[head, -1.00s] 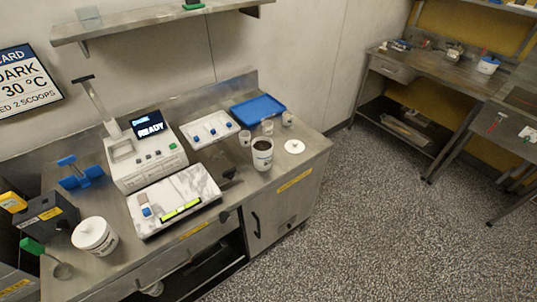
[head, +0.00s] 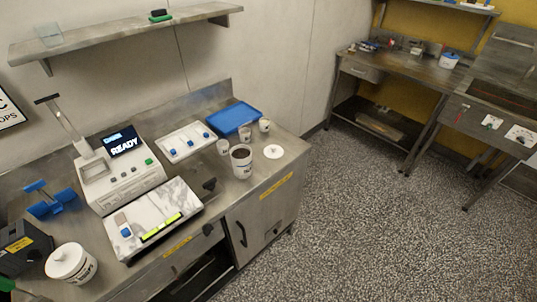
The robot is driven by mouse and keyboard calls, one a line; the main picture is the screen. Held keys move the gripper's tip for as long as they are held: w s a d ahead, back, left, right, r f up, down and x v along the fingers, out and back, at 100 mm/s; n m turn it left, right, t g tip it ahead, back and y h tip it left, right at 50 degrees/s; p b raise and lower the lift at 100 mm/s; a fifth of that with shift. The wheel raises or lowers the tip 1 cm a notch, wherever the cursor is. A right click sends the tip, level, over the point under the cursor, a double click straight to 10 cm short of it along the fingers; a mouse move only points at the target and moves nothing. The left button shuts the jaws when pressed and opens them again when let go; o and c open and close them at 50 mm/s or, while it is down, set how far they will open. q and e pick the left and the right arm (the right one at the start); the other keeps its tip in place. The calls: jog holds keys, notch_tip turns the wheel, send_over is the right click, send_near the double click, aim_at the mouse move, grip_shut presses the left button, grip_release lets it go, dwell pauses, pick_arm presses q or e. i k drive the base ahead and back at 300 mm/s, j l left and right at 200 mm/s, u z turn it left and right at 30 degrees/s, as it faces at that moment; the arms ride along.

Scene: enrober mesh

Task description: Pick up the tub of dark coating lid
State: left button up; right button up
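A round white lid (head: 273,151) with a small knob lies flat on the steel bench near its right end. Just left of it stands an open white tub (head: 242,168) with dark brown contents, upright and apart from the lid. A second white tub (head: 72,268) with its lid on stands at the lower left of the bench. Neither of my grippers is in the head view.
Small cups (head: 264,126) stand behind the open tub, near a blue tray (head: 235,117). A white machine reading READY (head: 120,180) and a marble-topped slab (head: 150,222) stand to the left. Open speckled floor (head: 370,220) lies right of the bench.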

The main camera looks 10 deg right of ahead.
aim_at(271, 152)
jog(key=l+u, duration=0.1)
jog(key=u, duration=0.35)
jog(key=i+l+u, duration=0.1)
jog(key=u, duration=0.35)
jog(key=l+u, duration=0.2)
jog(key=u, duration=0.25)
jog(key=l+u, duration=0.15)
jog(key=l, duration=0.3)
jog(key=k+l+u, duration=0.15)
jog(key=l, duration=0.25)
jog(key=l+u, duration=0.2)
jog(key=l, duration=0.25)
jog(key=k+l+u, duration=0.15)
jog(key=l, duration=0.25)
jog(key=k+l+u, duration=0.15)
jog(key=l, duration=0.3)
jog(key=k+l+u, duration=0.15)
jog(key=l, duration=0.25)
